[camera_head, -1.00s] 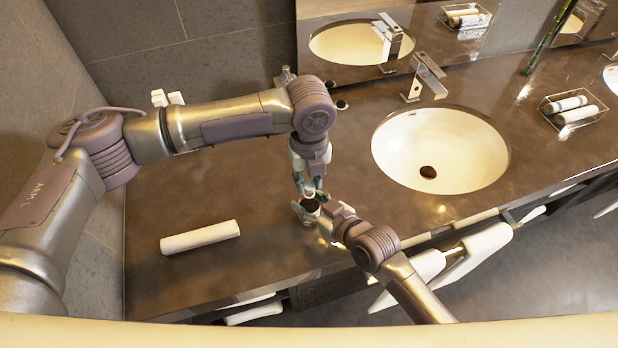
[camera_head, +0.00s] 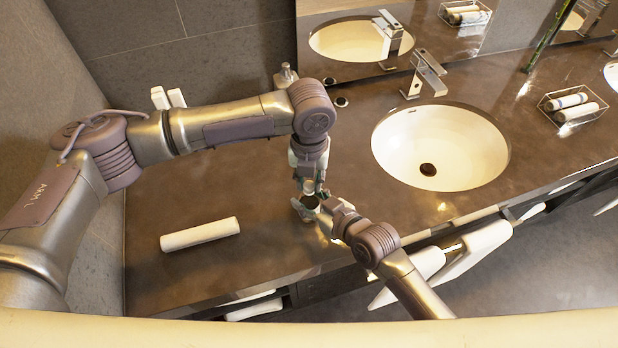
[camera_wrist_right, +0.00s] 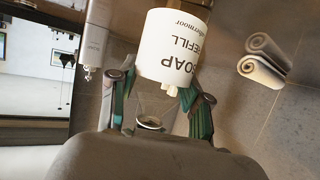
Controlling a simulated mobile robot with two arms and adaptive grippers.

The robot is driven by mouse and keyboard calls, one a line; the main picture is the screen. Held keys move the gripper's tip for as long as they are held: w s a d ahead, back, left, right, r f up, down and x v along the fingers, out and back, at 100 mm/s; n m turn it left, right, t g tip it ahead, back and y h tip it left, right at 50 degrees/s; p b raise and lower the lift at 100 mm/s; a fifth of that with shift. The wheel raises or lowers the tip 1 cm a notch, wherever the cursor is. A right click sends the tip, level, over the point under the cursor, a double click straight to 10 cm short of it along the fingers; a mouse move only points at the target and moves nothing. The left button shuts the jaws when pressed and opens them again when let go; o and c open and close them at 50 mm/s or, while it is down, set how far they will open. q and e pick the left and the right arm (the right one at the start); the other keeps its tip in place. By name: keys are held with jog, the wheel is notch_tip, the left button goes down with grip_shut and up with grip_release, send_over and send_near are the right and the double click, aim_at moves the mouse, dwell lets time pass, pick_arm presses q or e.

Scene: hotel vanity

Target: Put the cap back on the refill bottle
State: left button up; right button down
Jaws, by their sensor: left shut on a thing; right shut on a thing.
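The refill bottle shows in the right wrist view as a white body (camera_wrist_right: 172,45) with SOAP REFILL lettering, upside down in that picture. A clear part with a dark ring lies between the fingers there. My right gripper (camera_wrist_right: 165,88) is shut on the bottle; in the head view this gripper (camera_head: 322,206) is beside a dark round top (camera_head: 310,202). My left gripper (camera_head: 308,187) points down from above, just over that top. It is shut on the small cap, mostly hidden by its fingers. Whether cap and bottle touch cannot be told.
A white roll (camera_head: 200,235) lies on the brown counter (camera_head: 170,280) left of the grippers. The sink (camera_head: 440,148) and tap (camera_head: 425,75) are to the right. A tray of rolled towels (camera_head: 572,105) stands farther right. The counter's front edge is close to my right arm.

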pick_arm(q)
jog(key=m, duration=0.4)
jog(key=shift+m, duration=0.3)
jog(key=m, duration=0.6)
jog(key=o, duration=0.7)
jog(key=shift+r, duration=0.1)
jog(key=shift+r, duration=2.15)
jog(key=shift+c, duration=0.6)
